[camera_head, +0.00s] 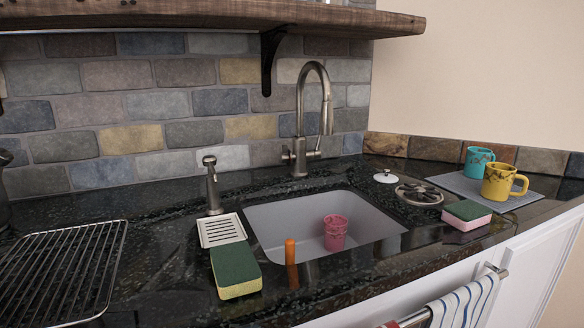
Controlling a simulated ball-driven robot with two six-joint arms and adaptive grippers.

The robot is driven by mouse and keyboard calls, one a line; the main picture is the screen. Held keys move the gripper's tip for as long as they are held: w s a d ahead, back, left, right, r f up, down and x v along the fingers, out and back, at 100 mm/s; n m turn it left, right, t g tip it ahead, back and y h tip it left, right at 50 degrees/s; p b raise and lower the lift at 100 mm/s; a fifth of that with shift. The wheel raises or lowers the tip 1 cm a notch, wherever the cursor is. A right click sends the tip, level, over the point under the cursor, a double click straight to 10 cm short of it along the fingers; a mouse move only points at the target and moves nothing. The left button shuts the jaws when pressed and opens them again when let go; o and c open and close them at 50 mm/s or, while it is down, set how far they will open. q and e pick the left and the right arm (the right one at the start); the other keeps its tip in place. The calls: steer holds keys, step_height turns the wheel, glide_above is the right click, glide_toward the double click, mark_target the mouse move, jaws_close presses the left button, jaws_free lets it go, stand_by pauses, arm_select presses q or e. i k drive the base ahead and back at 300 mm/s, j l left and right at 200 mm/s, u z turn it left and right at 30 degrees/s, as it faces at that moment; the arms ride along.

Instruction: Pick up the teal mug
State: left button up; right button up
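The teal mug (477,162) stands upright at the right of the counter, on a grey mat (462,186). It is behind and a little left of a yellow mug (500,182) on the same mat, which hides part of its lower right side. Neither of my grippers shows in the head view.
A sink (275,222) holding a pink cup (335,232) lies mid-counter, with a tall faucet (300,120) behind. A sponge (467,214), a drain strainer (419,195) and a white stopper (386,177) lie left of the mat. A wooden shelf (200,15) overhangs the back.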

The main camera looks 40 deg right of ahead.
mark_target(476, 158)
steer(key=l+z, duration=0.1)
steer(key=z, duration=2.1)
